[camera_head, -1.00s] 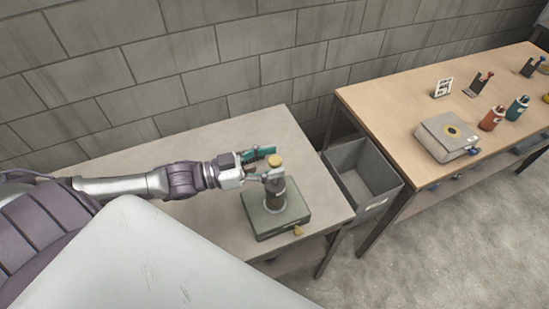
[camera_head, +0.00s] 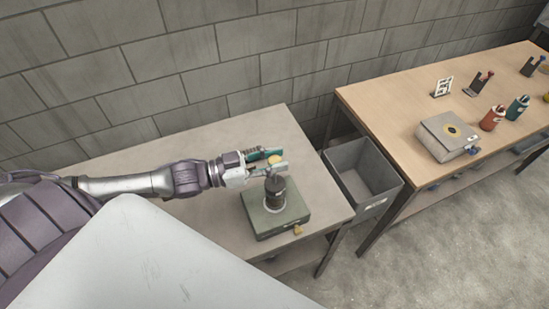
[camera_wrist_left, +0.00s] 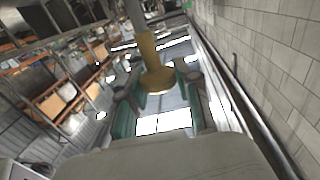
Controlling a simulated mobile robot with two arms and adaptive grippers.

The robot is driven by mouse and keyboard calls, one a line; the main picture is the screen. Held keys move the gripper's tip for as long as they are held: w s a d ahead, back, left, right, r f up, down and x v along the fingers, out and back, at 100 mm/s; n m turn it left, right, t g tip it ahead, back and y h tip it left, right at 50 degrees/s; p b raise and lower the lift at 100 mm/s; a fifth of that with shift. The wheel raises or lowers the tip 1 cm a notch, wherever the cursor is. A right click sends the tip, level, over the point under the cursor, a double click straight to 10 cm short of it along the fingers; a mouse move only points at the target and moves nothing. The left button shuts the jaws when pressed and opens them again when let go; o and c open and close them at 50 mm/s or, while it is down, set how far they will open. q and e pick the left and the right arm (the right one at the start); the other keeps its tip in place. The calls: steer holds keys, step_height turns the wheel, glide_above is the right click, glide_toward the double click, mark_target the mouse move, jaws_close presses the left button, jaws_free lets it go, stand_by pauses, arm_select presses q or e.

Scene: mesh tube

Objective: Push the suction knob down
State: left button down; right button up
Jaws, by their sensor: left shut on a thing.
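A green box-shaped base (camera_head: 255,222) stands on the grey table. A dark upright cylinder (camera_head: 275,194) rises from its top. A yellow knob-like piece (camera_head: 276,159) shows above the cylinder. My left gripper (camera_head: 277,161) reaches in from the left, level with this piece, and is shut on it, one finger on each side. In the left wrist view the yellow piece (camera_wrist_left: 154,68) has a stem and a wider flange, between the teal fingers. A small yellow knob (camera_head: 298,230) sits on the base's front side, untouched. Whether the held piece touches the cylinder is hidden. My right gripper is not in view.
The grey table (camera_head: 225,140) is otherwise bare. An open grey bin (camera_head: 374,204) stands to its right. A wooden table (camera_head: 380,105) beyond holds a grey box (camera_head: 447,138), red and teal bottles and small stands. A block wall runs behind.

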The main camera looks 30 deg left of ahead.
arm_select(q)
step_height(320, 180, down, 6)
steer(key=b, duration=0.3)
steer(key=shift+r, duration=0.2)
steer(key=c, duration=0.8)
jaws_free()
steer(key=shift+o, duration=0.2)
steer(key=shift+r, duration=0.1)
steer(key=v, duration=1.2)
